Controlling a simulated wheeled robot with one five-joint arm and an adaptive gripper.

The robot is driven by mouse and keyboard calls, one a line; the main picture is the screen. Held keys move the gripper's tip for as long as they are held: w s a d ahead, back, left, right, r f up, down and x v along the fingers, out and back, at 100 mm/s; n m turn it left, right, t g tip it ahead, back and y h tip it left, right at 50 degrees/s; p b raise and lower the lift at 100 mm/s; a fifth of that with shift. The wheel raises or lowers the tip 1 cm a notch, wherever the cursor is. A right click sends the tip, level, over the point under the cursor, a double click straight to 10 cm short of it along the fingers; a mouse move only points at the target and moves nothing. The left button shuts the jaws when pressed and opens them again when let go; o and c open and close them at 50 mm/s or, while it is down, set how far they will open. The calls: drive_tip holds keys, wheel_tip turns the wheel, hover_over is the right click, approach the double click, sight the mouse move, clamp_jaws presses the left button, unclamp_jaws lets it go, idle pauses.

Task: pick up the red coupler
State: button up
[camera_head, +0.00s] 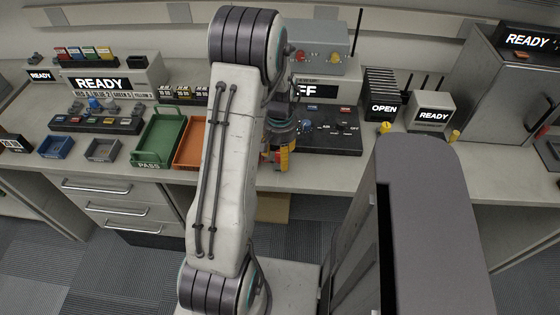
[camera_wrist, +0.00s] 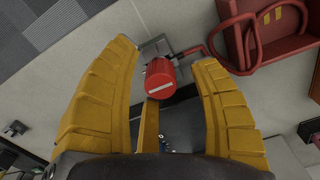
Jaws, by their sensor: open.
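The red coupler (camera_wrist: 161,76) is a short red cylinder with a white stripe on its end face, with grey metal parts next to it. The gripper is open, and I see gaps on both sides of the coupler. In the head view my gripper (camera_head: 284,159) is low over the bench's front edge, partly hidden by my arm, which also hides most of the coupler.
An orange tray (camera_head: 190,143) and a green PASS tray (camera_head: 150,161) stand left of my arm on the bench (camera_head: 330,175). A dark control panel (camera_head: 330,142) stands behind my gripper. Several radio units line the back. A red tray-like thing with a handle (camera_wrist: 232,38) is close in the wrist view.

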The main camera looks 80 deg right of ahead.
drive_tip(key=shift+f, duration=0.25)
drive_tip(key=shift+o, duration=0.3)
clamp_jaws()
